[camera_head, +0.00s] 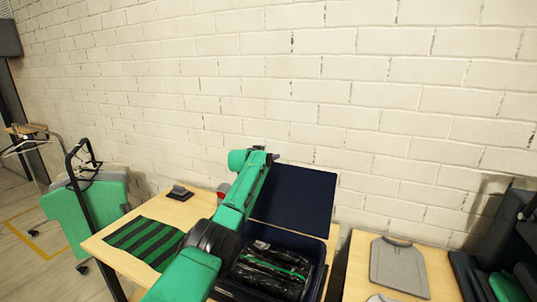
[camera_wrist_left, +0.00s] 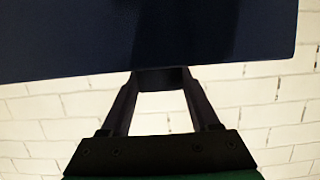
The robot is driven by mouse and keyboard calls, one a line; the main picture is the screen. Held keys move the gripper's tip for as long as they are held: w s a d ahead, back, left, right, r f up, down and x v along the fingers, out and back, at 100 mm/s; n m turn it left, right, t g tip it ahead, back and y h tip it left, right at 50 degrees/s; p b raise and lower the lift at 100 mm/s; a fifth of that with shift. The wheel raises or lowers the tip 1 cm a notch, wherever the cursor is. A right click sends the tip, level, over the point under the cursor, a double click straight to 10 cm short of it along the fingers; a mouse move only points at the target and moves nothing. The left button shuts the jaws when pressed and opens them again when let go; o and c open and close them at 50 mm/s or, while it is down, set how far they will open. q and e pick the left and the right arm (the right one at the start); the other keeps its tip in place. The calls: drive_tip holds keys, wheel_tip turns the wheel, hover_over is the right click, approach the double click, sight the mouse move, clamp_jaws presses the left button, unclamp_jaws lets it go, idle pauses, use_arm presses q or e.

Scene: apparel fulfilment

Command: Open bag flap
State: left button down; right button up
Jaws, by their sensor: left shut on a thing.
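The bag is a dark blue, box-like case (camera_head: 321,244) on the wooden table. Its flap (camera_head: 297,200) stands raised at the back, near the brick wall. Dark packages in clear wrap (camera_head: 268,272) with a green stripe lie inside. My left arm reaches over the case, and my left gripper (camera_head: 268,155) is at the flap's upper left corner. In the left wrist view, my left gripper's fingers (camera_wrist_left: 162,80) converge at the edge of the dark blue flap (camera_wrist_left: 150,35) and are shut on it. The fingertips are partly hidden. My right gripper is not in view.
A green-and-black striped cloth (camera_head: 145,243) and a small dark object (camera_head: 180,191) lie on the table (camera_head: 190,208) left of the case. A second table (camera_head: 440,270) with a grey shirt (camera_head: 400,267) stands right. A rack with green garments (camera_head: 85,215) is at left.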

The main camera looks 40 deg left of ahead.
use_arm(q)
drive_tip(key=shift+d+f, duration=0.1)
drive_tip(key=shift+f, duration=0.2)
drive_tip(key=shift+c, duration=2.4)
unclamp_jaws()
drive_tip(key=o, duration=0.4)
drive_tip(key=shift+c, duration=0.2)
drive_tip(key=shift+r, duration=0.1)
drive_tip(key=shift+s+d+b, duration=0.2)
drive_tip(key=shift+s+b, duration=0.3)
drive_tip(key=shift+s, duration=0.1)
drive_tip(key=b+v, duration=0.6)
drive_tip(key=v, duration=0.7)
drive_tip(key=shift+r, duration=0.25)
